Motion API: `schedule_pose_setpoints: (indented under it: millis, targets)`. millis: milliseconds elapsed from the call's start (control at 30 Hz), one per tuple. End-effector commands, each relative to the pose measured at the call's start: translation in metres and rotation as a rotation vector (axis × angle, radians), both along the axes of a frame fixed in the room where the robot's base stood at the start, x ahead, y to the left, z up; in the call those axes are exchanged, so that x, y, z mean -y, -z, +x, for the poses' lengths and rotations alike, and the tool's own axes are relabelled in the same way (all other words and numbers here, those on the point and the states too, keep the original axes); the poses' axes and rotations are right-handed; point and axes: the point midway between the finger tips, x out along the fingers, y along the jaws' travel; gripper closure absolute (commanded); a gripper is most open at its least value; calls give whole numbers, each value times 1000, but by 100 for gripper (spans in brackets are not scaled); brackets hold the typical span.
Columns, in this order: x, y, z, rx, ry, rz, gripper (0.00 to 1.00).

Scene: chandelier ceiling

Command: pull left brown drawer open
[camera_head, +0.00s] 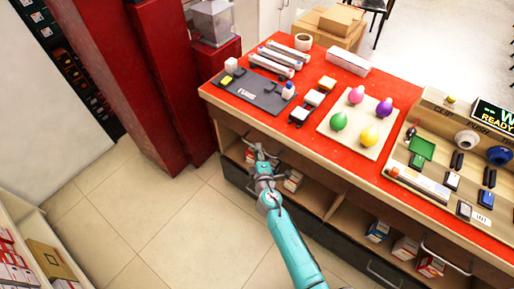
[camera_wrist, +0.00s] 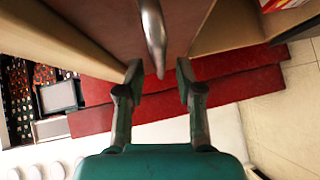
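The left brown drawer (camera_head: 232,132) is under the red-topped counter, at its left end. Its brown front (camera_wrist: 115,18) fills the upper middle of the wrist view. A curved metal handle (camera_wrist: 153,38) stands out from this front. My gripper (camera_head: 259,152) is at the drawer front in the head view and hides part of it. In the wrist view my gripper (camera_wrist: 157,80) is open, with the handle's end between its two fingers. Gaps show on both sides of the handle, so the fingers do not appear closed on it.
The counter (camera_head: 310,130) carries a dark tray (camera_head: 262,92), a board with coloured egg shapes (camera_head: 384,138) and other goods. Boxes (camera_head: 293,181) sit in the shelf below. Dark red pillars (camera_head: 150,85) stand left. Tiled floor (camera_head: 150,220) before the counter is clear.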

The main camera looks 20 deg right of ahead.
Motion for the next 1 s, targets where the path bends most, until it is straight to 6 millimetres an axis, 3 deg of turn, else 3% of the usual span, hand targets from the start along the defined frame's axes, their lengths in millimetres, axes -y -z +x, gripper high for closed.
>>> schedule_pose_setpoints:
  millis: [200,567,600,733,1000]
  targets:
    - [3,3,20,0,0,-1,64]
    - [4,4,24,-1,0,0,64]
    - [4,4,24,-1,0,0,66]
    - [3,4,24,0,0,0,99]
    - [3,4,24,-1,0,0,100]
